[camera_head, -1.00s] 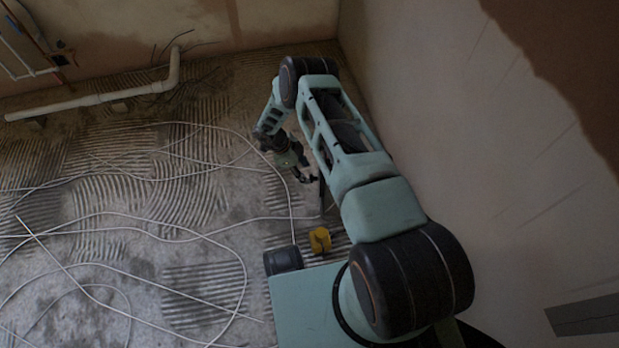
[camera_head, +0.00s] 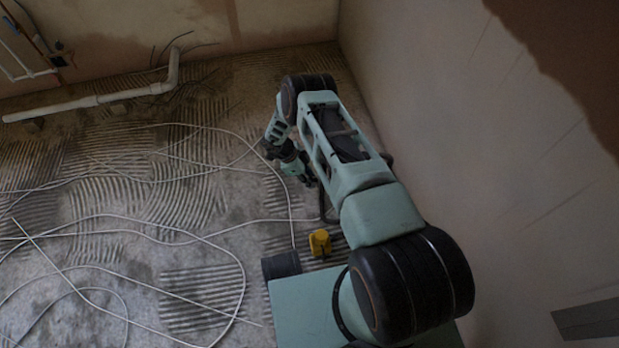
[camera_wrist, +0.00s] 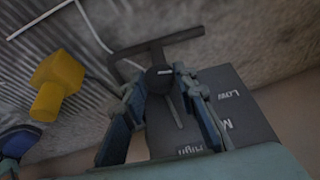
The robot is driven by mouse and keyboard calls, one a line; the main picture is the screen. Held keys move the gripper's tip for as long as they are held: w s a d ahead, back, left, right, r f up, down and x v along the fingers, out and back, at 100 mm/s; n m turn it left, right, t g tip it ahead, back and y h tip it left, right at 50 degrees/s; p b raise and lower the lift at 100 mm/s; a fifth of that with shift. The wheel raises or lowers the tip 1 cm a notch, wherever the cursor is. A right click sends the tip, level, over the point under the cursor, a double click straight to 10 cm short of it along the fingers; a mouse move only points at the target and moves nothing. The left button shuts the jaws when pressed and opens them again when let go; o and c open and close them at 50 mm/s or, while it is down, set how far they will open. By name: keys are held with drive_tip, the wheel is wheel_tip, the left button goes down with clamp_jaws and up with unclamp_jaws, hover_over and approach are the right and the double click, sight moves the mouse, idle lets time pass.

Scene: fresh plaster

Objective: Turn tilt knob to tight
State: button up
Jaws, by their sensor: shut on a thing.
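In the wrist view my gripper (camera_wrist: 160,78) is shut on a dark round knob (camera_wrist: 159,84), one finger on each side of it. The knob sits at the edge of a dark grey panel (camera_wrist: 250,120). White lettering on the panel reads "Low", an "M" partly hidden by a finger, and "High"; I see no "tight" label. A dark bar (camera_wrist: 155,47) with a crosspiece stands just beyond the knob. In the head view my gripper (camera_head: 306,178) is low beside the right wall, and my arm hides the panel and knob.
A yellow object (camera_head: 320,242) sits on the floor near my base and shows at left in the wrist view (camera_wrist: 57,84). Loose white cables (camera_head: 215,242) cross the ridged floor. A white pipe (camera_head: 95,101) lies at the back left. The plastered wall (camera_head: 470,150) is close at right.

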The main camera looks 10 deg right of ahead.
drive_tip(key=shift+c, duration=1.1)
